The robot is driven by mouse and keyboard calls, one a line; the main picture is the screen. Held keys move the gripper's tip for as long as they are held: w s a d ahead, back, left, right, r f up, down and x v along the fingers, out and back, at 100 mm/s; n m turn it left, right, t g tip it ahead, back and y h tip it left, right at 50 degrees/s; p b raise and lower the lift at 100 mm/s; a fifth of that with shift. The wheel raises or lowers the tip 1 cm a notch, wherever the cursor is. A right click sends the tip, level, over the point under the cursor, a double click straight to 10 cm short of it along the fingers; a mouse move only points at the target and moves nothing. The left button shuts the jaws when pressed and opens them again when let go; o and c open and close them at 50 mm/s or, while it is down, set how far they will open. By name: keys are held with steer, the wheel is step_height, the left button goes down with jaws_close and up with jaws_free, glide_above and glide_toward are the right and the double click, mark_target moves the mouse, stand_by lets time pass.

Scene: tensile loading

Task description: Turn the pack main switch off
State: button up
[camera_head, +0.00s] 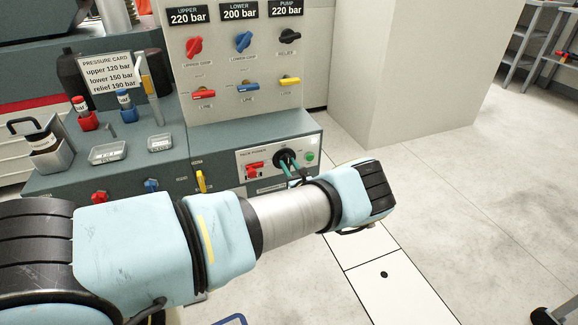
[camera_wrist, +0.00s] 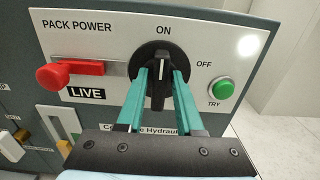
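The pack main switch (camera_wrist: 158,84) is a black rotary knob on the white PACK POWER panel (camera_wrist: 95,24). Its raised grip stands upright, towards the ON mark; OFF is marked to the right. My gripper (camera_wrist: 161,80) has its two teal fingers on either side of this grip. Whether they press on it or leave a small gap cannot be made out. In the head view the switch (camera_head: 284,157) shows small on the cabinet front, partly covered by my fingers. A LIVE label (camera_wrist: 87,93) sits left of the knob.
A red lever (camera_wrist: 75,72) sticks out left of the knob. A green TRY button (camera_wrist: 222,88) is at the right. Yellow handles (camera_head: 201,181) and coloured valve knobs line the cabinet front.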

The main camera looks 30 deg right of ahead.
jaws_close()
steer(key=shift+m, duration=0.3)
steer(key=m+b, duration=0.2)
steer(key=m, duration=0.1)
steer(key=shift+d+f, duration=0.15)
steer(key=m+b, duration=0.2)
steer(key=m, duration=0.2)
steer(key=m+b, duration=0.1)
steer(key=m, duration=0.4)
steer(key=m+b, duration=0.2)
steer(key=m, duration=0.3)
steer(key=shift+s+d+f+b, duration=0.1)
steer(key=shift+d+f+b, duration=0.15)
steer(key=shift+f+b, duration=0.1)
steer(key=shift+m, duration=0.3)
